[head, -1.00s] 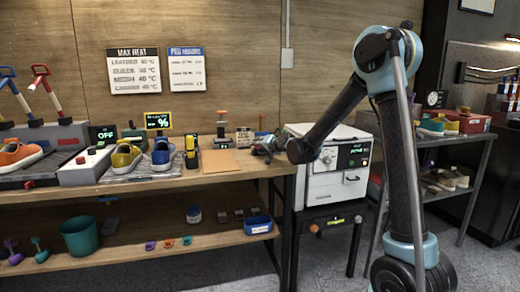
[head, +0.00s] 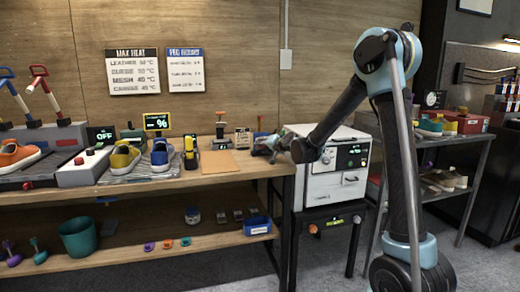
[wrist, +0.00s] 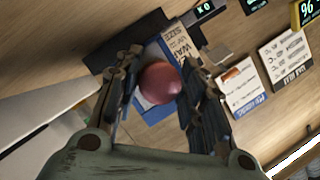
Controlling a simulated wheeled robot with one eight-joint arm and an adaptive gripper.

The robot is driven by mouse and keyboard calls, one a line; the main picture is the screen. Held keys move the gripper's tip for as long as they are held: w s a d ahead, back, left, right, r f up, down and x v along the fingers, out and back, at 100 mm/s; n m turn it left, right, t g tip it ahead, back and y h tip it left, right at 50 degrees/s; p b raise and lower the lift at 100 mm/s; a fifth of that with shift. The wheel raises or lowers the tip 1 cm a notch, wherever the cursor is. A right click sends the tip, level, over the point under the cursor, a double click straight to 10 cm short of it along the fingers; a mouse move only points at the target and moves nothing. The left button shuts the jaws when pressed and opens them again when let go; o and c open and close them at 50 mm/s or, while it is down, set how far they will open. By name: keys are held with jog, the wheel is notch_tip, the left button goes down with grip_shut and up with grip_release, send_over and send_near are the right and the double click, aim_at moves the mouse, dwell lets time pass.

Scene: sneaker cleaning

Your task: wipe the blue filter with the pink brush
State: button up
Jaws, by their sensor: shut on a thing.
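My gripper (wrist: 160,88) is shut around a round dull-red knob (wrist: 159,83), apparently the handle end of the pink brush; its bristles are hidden. In the head view my gripper (head: 264,148) is small and dark, above the right end of the workbench, left of the white oven. A flat blue thing (wrist: 152,112) shows behind the knob in the wrist view. I cannot tell whether it is the blue filter, or whether the brush touches it.
A tan mat (head: 218,162), a small press (head: 221,127) and sneakers (head: 124,158) lie to the left. The white oven (head: 322,184) is close on the right. A blue bin (head: 257,225) sits on the lower shelf.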

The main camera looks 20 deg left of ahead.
jog(key=shift+w+d, duration=0.6)
jog(key=shift+d, duration=0.25)
jog(key=shift+w+d, duration=0.6)
jog(key=shift+d, duration=0.25)
jog(key=shift+a, duration=0.1)
jog(key=shift+s+a, duration=0.5)
jog(key=shift+a, duration=0.2)
jog(key=shift+s+a, duration=0.5)
jog(key=shift+a, duration=0.2)
jog(key=shift+s+a, duration=0.4)
jog(key=shift+a, duration=0.35)
jog(key=shift+s+a, duration=0.35)
jog(key=shift+a, duration=0.35)
jog(key=shift+s+d, duration=0.55)
jog(key=shift+s, duration=0.3)
jog(key=shift+s+d, duration=0.5)
jog(key=shift+s, duration=0.35)
jog(key=shift+s+d, duration=0.55)
jog(key=shift+s, duration=0.3)
jog(key=shift+s+d, duration=0.4)
jog(key=shift+s, duration=0.25)
jog(key=shift+s+d, duration=0.4)
jog(key=shift+s, duration=0.25)
